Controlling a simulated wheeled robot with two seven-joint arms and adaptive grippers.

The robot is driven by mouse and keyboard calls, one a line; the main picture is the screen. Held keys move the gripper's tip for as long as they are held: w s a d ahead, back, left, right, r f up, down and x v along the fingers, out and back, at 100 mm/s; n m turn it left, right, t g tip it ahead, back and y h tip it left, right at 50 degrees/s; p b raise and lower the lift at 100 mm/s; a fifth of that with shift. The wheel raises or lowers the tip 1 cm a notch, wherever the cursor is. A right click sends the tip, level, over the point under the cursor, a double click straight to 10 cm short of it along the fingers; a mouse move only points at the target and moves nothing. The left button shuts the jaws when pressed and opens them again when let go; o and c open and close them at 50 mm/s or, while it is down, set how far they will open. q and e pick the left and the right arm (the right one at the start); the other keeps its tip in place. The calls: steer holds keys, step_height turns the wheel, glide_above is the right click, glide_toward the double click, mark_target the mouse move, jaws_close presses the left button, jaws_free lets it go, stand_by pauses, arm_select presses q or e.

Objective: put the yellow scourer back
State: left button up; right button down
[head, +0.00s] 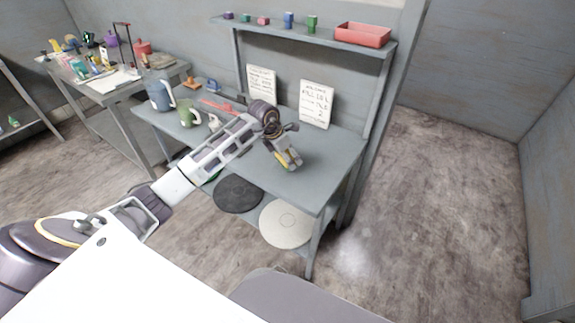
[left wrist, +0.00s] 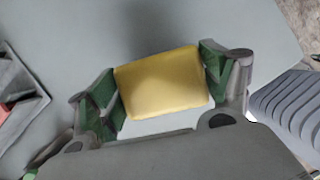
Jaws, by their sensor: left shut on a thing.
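The yellow scourer (left wrist: 162,83) is a block held between the two green-padded fingers of my left gripper (left wrist: 160,88) in the left wrist view. In the head view my left gripper (head: 288,160) is over the right part of the grey workbench (head: 325,165), pointing down. Only a sliver of the scourer (head: 281,158) shows there beside the fingers. I cannot tell whether the scourer touches the bench top. My right gripper is not in view.
A blue jug (head: 160,95) and a green jug (head: 188,113) stand at the bench's left. Two notices lean at its back. A red bin (head: 363,34) sits on the upper shelf with several small blocks. Black (head: 238,193) and white (head: 286,223) discs lie on the lower shelf.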

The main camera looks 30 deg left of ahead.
arm_select(q)
steer(key=shift+f, duration=2.45)
steer(key=o, duration=1)
steer(key=shift+c, duration=0.2)
steer(key=shift+r, duration=0.3)
steer(key=shift+v, duration=0.75)
steer(key=v, duration=1)
steer(key=shift+b, duration=0.35)
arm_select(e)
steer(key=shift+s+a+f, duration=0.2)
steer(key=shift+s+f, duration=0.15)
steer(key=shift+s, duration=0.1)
